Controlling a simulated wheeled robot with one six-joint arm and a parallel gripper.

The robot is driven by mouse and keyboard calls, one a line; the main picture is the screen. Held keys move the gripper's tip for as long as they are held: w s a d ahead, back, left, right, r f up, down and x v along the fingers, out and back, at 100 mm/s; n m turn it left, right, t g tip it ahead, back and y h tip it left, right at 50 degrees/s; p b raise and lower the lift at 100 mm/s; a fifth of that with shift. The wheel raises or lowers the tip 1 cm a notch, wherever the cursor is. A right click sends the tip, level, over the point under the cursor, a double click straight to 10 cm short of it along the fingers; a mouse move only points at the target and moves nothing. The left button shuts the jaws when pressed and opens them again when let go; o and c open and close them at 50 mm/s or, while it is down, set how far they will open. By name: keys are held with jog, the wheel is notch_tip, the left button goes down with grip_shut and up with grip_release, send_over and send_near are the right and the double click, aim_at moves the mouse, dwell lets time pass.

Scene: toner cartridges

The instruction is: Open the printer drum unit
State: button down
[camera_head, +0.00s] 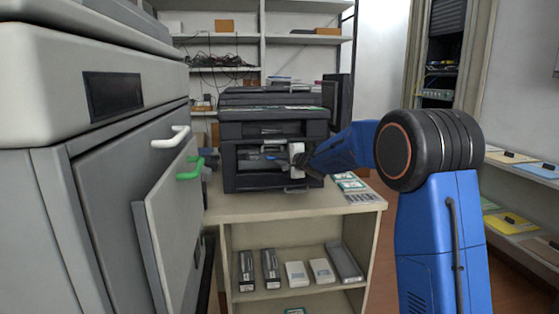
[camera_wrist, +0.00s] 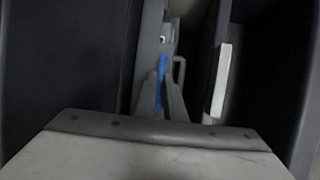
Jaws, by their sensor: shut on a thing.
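The black printer (camera_head: 268,122) stands on a beige table with its front open. My gripper (camera_head: 280,158) reaches into the opening from the right. In the wrist view its two fingers (camera_wrist: 162,88) are shut on the blue tab (camera_wrist: 162,68). The fingertips cover part of the tab.
A pale strip (camera_wrist: 221,80) stands close right of the gripper. The table (camera_head: 270,207) has free room in front. Boxes and cartridges (camera_head: 296,274) lie on its lower shelf.

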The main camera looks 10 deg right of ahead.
jog(key=s, duration=2.7)
jog(key=shift+s, duration=0.3)
jog(key=shift+f, duration=0.1)
jog(key=c, duration=1.8)
grip_release()
jog(key=shift+c, duration=0.2)
jog(key=shift+s+d, duration=0.1)
jog(key=v, duration=1.7)
jog(key=shift+d, duration=0.1)
